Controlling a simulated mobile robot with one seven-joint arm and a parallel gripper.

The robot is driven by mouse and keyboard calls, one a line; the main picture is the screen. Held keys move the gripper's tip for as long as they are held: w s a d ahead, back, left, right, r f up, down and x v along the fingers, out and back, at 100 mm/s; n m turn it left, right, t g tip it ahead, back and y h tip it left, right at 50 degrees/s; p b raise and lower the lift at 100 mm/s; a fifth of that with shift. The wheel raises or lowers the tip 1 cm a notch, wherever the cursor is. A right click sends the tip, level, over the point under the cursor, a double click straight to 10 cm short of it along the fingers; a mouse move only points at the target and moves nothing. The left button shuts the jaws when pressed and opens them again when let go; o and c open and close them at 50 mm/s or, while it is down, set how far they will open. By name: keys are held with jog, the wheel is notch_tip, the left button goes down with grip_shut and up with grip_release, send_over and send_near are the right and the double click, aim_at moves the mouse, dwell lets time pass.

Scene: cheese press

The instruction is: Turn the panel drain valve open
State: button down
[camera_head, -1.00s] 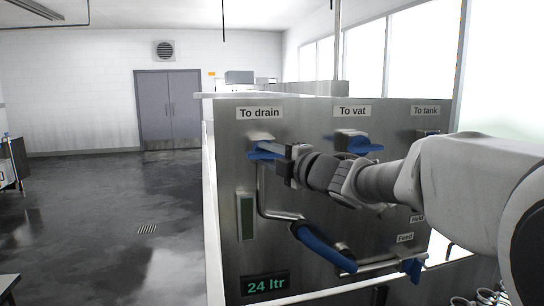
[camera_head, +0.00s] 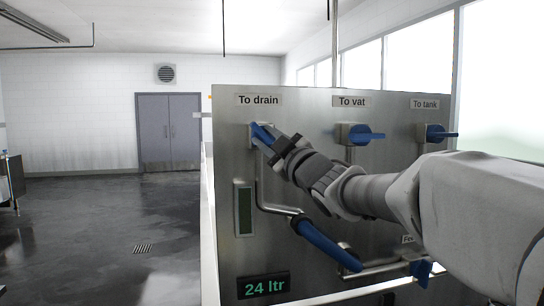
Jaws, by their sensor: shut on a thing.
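The steel panel (camera_head: 310,130) fills the middle of the head view. The drain valve (camera_head: 262,133) sits under the "To drain" label at the panel's upper left. Its blue handle is tilted, running down to the right from the valve body. My gripper (camera_head: 277,145) comes from the lower right and is shut on this handle, hiding part of it. The vat valve (camera_head: 364,135) and the tank valve (camera_head: 438,133) have blue handles that lie level, pointing right.
A pipe with a blue sleeve (camera_head: 325,244) and a lower valve with a blue handle (camera_head: 422,272) are below my arm. A display (camera_head: 264,286) reads "24 ltr". The floor (camera_head: 100,235) to the left is open, with a drain grate.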

jog(key=m+t+b, duration=0.1)
jog(key=m+b, duration=0.1)
jog(key=m+h+b, duration=0.1)
jog(key=m+b, duration=0.1)
jog(key=m, duration=0.1)
jog(key=m+t+h+b, duration=0.1)
jog(key=m+b, duration=0.1)
jog(key=b, duration=0.1)
jog(key=shift+f+m+t, duration=0.3)
jog(key=shift+f, duration=0.1)
jog(key=m+t+h+b, duration=0.1)
jog(key=m+h+b, duration=0.2)
jog(key=m, duration=0.1)
jog(key=shift+r, duration=0.2)
jog(key=shift+r+m+b, duration=0.1)
jog(key=shift+m+b, duration=0.25)
jog(key=shift+m, duration=0.05)
jog(key=c, duration=0.9)
grip_release()
jog(key=shift+o, duration=0.2)
jog(key=b+v, duration=0.2)
jog(key=v, duration=1.5)
jog(key=shift+s, duration=0.2)
